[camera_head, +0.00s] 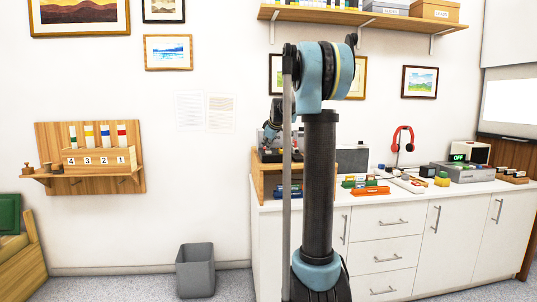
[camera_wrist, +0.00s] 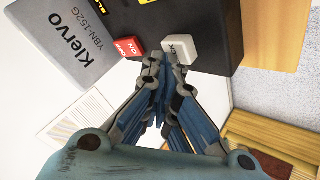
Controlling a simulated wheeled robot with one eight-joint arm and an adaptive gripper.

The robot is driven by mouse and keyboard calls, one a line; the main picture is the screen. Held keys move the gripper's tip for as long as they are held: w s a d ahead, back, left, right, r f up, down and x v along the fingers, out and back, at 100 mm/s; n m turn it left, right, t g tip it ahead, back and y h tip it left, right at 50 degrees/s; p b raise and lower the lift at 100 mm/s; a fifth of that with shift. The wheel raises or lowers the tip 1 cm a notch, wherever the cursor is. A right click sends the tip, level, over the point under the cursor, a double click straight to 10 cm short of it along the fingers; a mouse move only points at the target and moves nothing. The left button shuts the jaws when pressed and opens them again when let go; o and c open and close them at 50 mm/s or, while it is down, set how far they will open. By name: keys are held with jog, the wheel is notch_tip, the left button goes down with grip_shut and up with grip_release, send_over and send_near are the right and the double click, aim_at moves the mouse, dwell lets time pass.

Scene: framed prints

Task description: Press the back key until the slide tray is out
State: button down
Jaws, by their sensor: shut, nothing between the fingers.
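In the wrist view a pale key (camera_wrist: 180,50), its lettering partly cut off to "CK", stands on the dark face of a machine (camera_wrist: 205,20). A red ON/OFF switch (camera_wrist: 126,47) is beside it. In the head view my arm hides much of the machine and gripper. I cannot make out a slide tray.
A wooden stand (camera_head: 266,184) is on the white counter (camera_head: 385,198). Red headphones (camera_head: 403,139), a box with a lit "OFF" display (camera_head: 458,157) and small items are further right. A numbered wooden rack (camera_head: 98,160) hangs left. A grey bin (camera_head: 195,271) stands on the floor.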

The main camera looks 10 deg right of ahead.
aim_at(267, 151)
jog(key=shift+f, duration=0.55)
dwell(0.6)
jog(key=shift+r, duration=3.75)
jog(key=shift+s, duration=0.1)
